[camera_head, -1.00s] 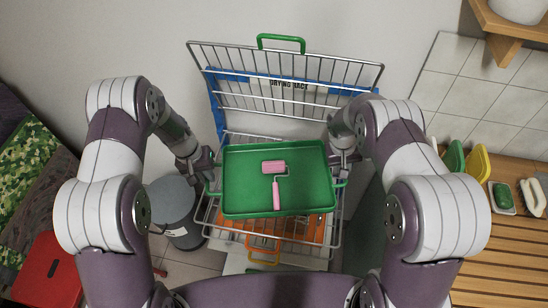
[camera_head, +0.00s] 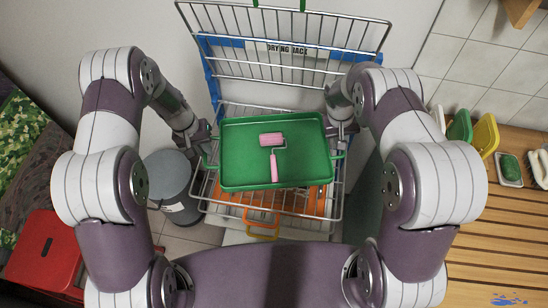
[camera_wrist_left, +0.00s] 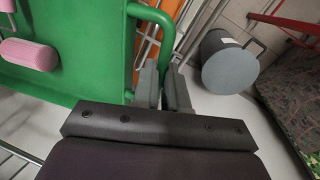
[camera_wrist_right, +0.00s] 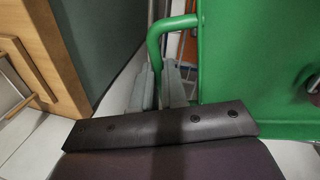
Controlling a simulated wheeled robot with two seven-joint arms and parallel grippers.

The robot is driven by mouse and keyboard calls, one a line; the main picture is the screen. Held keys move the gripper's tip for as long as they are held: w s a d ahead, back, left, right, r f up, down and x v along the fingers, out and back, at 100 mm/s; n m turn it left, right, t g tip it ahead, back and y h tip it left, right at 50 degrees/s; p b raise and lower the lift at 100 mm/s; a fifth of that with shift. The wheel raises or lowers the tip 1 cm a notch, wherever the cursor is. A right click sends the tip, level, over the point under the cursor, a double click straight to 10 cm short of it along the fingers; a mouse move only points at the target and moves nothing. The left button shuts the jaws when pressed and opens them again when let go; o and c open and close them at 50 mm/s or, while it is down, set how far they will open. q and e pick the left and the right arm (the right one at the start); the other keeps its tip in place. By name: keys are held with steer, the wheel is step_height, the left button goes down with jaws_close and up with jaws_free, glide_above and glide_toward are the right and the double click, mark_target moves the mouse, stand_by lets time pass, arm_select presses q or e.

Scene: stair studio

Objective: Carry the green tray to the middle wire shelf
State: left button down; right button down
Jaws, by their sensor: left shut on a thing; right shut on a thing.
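The green tray (camera_head: 232,178) is held roughly level above the wire drying rack (camera_head: 338,200). A pink paint roller (camera_head: 274,160) lies in it and partly shows in the left wrist view (camera_wrist_left: 30,53). My left gripper (camera_wrist_left: 166,78) is shut on the tray's left handle (camera_wrist_left: 165,25). My right gripper (camera_wrist_right: 162,78) is shut on the right handle (camera_wrist_right: 155,40). Wire shelf bars and orange items (camera_head: 262,218) show below the tray's near edge. The tray hides much of the shelves, and I cannot tell which shelf level lies directly beneath it.
The rack's upright wire back (camera_head: 285,68), with blue edging, stands behind the tray. A grey bin (camera_head: 172,180) is left of the rack, with a red stool (camera_head: 45,255) further left. A slatted wooden bench (camera_head: 495,225) with brushes is at right.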

arm_select(q)
steer(key=c, duration=1.5)
jaws_free()
steer(key=shift+f, duration=0.5)
arm_select(e)
steer(key=c, duration=1.5)
jaws_free()
steer(key=shift+f, duration=0.55)
arm_select(q)
steer(key=o, duration=0.3)
arm_select(e)
steer(key=o, duration=0.3)
steer(key=shift+r, duration=0.1)
arm_select(q)
steer(key=shift+o, duration=0.2)
steer(key=shift+r, duration=0.1)
arm_select(e)
steer(key=shift+o, duration=0.2)
steer(key=shift+r, duration=0.25)
arm_select(q)
step_height(320, 180, up, 12)
steer(key=a, duration=0.2)
steer(key=shift+a, duration=0.2)
arm_select(e)
step_height(320, 180, up, 11)
steer(key=a, duration=0.2)
steer(key=shift+a+r, duration=0.2)
